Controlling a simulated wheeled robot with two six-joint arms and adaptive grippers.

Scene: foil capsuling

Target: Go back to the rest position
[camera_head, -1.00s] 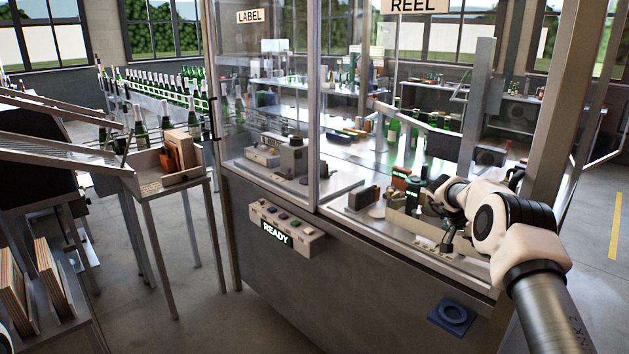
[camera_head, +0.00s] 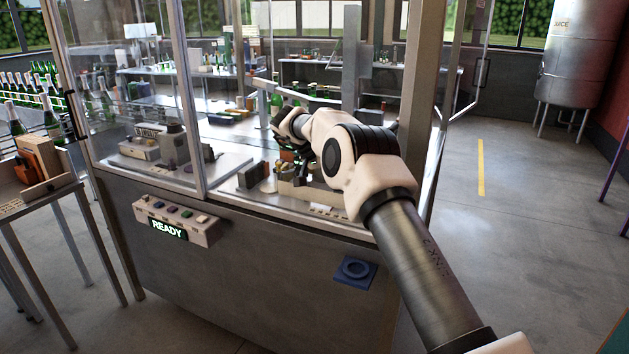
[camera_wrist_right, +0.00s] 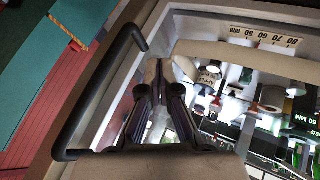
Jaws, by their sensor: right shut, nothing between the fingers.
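My right arm comes in from the lower right in the head view and reaches into the open front of the glazed machine (camera_head: 250,270). My right gripper (camera_head: 287,150) is small and dark there, above the machine's work deck, partly hidden by its own wrist. In the right wrist view the gripper (camera_wrist_right: 158,78) has its two dark fingers together with nothing between them. My left gripper is in neither view.
A grey post (camera_head: 424,110) stands close to the right of my arm. A dark bar handle (camera_wrist_right: 92,95) on a pale frame lies left of the fingers. A control box (camera_head: 177,218) reads READY. Open floor (camera_head: 540,230) lies to the right.

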